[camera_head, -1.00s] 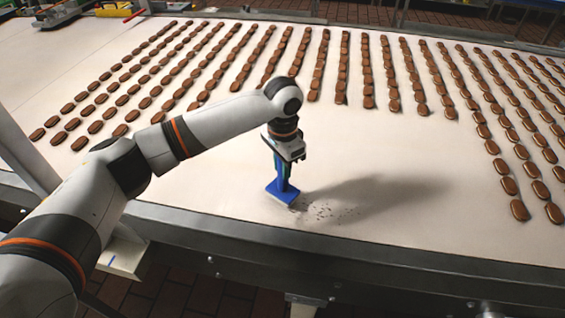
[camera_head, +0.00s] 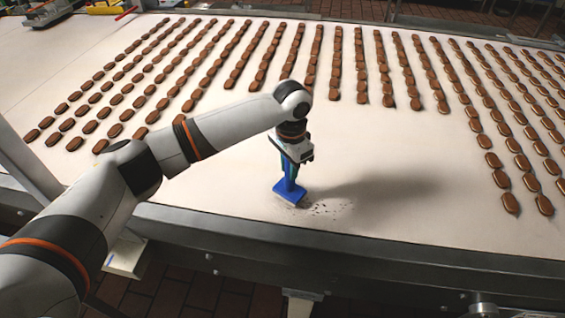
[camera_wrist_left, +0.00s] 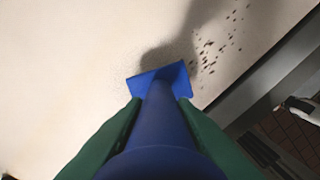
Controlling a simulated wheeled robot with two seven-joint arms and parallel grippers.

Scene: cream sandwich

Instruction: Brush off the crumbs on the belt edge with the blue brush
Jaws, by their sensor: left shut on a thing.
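My left gripper (camera_head: 289,168) is shut on the blue brush (camera_head: 289,192) and holds it upright over the near part of the belt (camera_head: 236,180). In the left wrist view the green fingers grip the handle of the blue brush (camera_wrist_left: 158,110), with its flat head below at the belt. Dark crumbs (camera_head: 330,208) lie on the belt just right of the brush head, near the belt edge. They also show scattered up and right of the head in the left wrist view (camera_wrist_left: 212,58). The bristles are mostly hidden. My right gripper is not in view.
Long rows of brown biscuits (camera_head: 310,70) lie on the belt beyond and to the right of the brush. A dark metal rail (camera_head: 330,246) runs along the near side. The belt around the crumbs is otherwise clear.

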